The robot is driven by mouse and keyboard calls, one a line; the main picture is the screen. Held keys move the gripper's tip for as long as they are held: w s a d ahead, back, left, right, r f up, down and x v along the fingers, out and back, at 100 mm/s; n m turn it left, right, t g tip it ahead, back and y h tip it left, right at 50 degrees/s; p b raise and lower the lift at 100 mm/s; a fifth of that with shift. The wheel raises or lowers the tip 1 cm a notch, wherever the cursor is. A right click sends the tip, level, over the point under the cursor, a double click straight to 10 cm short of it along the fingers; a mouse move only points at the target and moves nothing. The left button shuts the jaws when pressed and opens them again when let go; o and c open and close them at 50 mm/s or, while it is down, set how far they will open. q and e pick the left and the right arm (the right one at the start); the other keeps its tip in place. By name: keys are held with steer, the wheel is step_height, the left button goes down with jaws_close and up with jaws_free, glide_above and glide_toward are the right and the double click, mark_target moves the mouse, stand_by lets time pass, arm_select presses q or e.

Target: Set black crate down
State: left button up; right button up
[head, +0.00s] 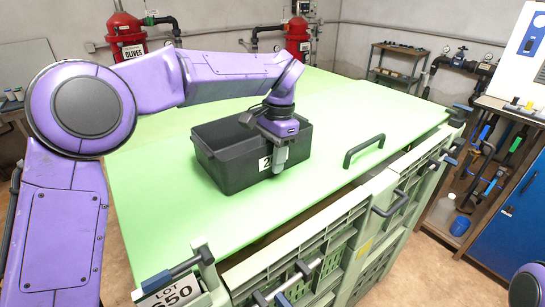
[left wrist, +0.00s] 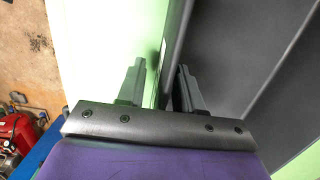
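The black crate (head: 225,165) is an open, empty-looking box with a white number label on its near wall. It sits upright and appears to rest on the green top (head: 150,205), near its front edge. My left gripper (head: 277,158) points down over the crate's near wall at the label. In the left wrist view, the fingers (left wrist: 160,85) straddle the crate wall (left wrist: 174,45), one inside and one outside. A light strip shows between the outer finger and the wall, so the gripper looks open. My right gripper is out of view.
A black handle (head: 363,150) stands on the green top right of the crate. Latches and a LOT plate (head: 170,295) line the front edge. Red tanks (head: 127,37) stand behind, and a blue cabinet (head: 510,240) is at right. The top left of the crate is clear.

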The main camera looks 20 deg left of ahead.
arm_select(q)
steer(key=shift+r+p, duration=0.25)
steer(key=shift+p, duration=0.05)
steer(key=shift+w+r+b, duration=0.15)
steer(key=shift+r+b, duration=0.15)
steer(key=shift+r, duration=0.1)
steer(key=r, duration=0.7)
steer(key=w+r+p, duration=0.1)
steer(key=r, duration=0.3)
steer(key=shift+d, duration=0.35)
steer(key=shift+f, duration=0.1)
